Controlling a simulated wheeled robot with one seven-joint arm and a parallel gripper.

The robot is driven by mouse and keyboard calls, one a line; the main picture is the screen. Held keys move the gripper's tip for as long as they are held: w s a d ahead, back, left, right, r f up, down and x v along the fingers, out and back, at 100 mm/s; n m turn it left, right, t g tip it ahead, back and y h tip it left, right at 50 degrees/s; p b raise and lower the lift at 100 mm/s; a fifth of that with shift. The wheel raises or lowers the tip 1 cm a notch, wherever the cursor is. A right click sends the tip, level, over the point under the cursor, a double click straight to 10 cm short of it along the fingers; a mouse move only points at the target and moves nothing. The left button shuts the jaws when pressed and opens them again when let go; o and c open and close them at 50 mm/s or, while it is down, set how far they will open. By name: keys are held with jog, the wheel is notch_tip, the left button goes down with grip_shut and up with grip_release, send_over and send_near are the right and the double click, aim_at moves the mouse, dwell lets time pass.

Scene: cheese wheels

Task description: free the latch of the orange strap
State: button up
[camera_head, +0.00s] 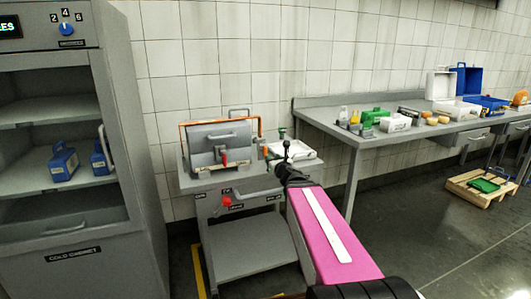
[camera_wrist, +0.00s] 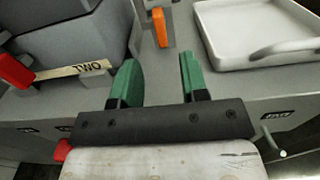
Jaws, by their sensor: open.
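The orange strap (camera_head: 184,146) runs around a grey lidded box (camera_head: 220,140) on a small grey stand. In the wrist view an upright orange piece (camera_wrist: 160,28), probably the strap's latch, stands just beyond my gripper, between the lines of its fingers. My gripper (camera_wrist: 158,62) has two green fingers, apart, with nothing between them. In the head view my gripper (camera_head: 276,146) is at the right of the box. A red handle (camera_head: 224,158) is on the box front; it also shows in the wrist view (camera_wrist: 14,70), beside a label reading TWO.
A white tray (camera_wrist: 255,58) lies right of the orange piece, close to my right finger. The stand's front edge carries labels and a red knob (camera_head: 226,201). A cold cabinet (camera_head: 70,235) stands left. A long bench (camera_head: 350,135) with boxes is at right.

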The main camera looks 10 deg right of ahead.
aim_at(266, 152)
jog(key=w, duration=0.3)
jog(key=w+a, duration=0.1)
jog(key=w, duration=0.5)
jog(key=shift+a, duration=0.4)
jog(key=shift+s, duration=0.1)
grip_shut()
